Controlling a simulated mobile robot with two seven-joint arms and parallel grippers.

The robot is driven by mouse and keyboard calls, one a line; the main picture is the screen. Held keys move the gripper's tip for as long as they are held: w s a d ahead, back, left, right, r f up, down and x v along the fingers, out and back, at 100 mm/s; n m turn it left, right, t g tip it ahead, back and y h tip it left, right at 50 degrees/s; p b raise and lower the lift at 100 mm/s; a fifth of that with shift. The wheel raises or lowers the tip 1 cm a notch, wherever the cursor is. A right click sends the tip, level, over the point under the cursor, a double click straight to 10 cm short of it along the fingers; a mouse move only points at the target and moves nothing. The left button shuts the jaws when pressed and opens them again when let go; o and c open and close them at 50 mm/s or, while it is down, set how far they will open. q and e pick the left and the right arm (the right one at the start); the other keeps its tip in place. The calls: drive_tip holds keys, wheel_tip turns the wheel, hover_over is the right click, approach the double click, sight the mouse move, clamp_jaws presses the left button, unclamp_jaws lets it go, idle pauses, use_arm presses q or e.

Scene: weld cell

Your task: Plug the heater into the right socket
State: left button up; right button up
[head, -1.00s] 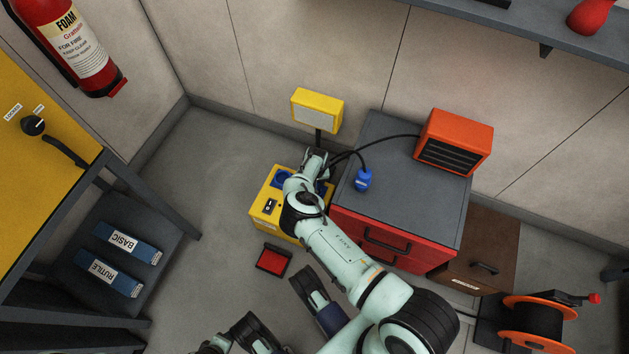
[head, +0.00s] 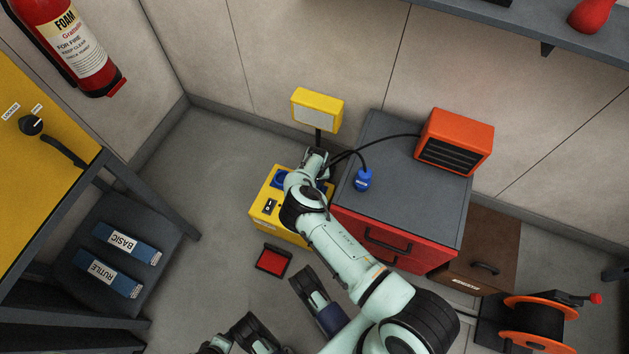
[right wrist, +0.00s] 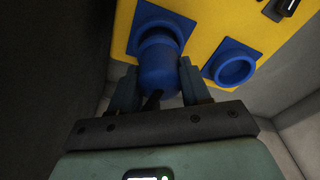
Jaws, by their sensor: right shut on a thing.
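My right gripper (right wrist: 160,88) is shut on a blue plug (right wrist: 158,65), with a dark cable leaving its rear. In the right wrist view the plug is lined up with the mouth of one blue socket (right wrist: 146,16) on the yellow box (head: 262,211). A dark gap shows above the plug; I cannot tell how deep it sits. The other socket (right wrist: 232,67) is empty and shows in the head view (head: 283,178) left of my gripper, so the plug is at the right one. The orange heater (head: 454,141) stands on the cabinet, its cable running left.
Another blue plug (head: 363,181) rests on the grey-topped red cabinet (head: 405,172), right of my arm. A yellow work lamp (head: 317,110) stands behind the box. A red-topped item (head: 273,261) lies on the floor in front. A cable reel (head: 533,322) is at lower right.

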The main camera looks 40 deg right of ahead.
use_arm(q)
drive_tip(key=shift+f+b, duration=0.45)
use_arm(e)
drive_tip(key=shift+f, duration=0.6)
drive_tip(key=o, duration=1)
drive_tip(key=shift+s+a+r+p, duration=0.1)
drive_tip(key=shift+s+r+p, duration=0.05)
drive_tip(key=shift+r+p, duration=1.15)
use_arm(q)
drive_tip(key=shift+w+d+r+t+p, duration=0.5)
drive_tip(key=shift+w+r+t+p, duration=0.4)
drive_tip(key=shift+w+r, duration=1.8)
use_arm(e)
drive_tip(key=shift+s+a+r, duration=0.1)
drive_tip(key=shift+r, duration=2.05)
use_arm(q)
drive_tip(key=s+d+r+g+h+p, duration=0.1)
drive_tip(key=s+d+r+g+p, duration=0.1)
drive_tip(key=s, duration=0.5)
drive_tip(key=shift+d+r+m+p, duration=0.45)
drive_tip(key=shift+r+p, duration=0.2)
drive_tip(key=shift+r, duration=0.7)
use_arm(e)
drive_tip(key=shift+s+a+r, duration=0.1)
drive_tip(key=shift+s+r, duration=0.05)
drive_tip(key=shift+r, duration=0.85)
drive_tip(key=shift+s+a+r, duration=0.1)
drive_tip(key=shift+s+r, duration=0.05)
drive_tip(key=shift+r, duration=0.85)
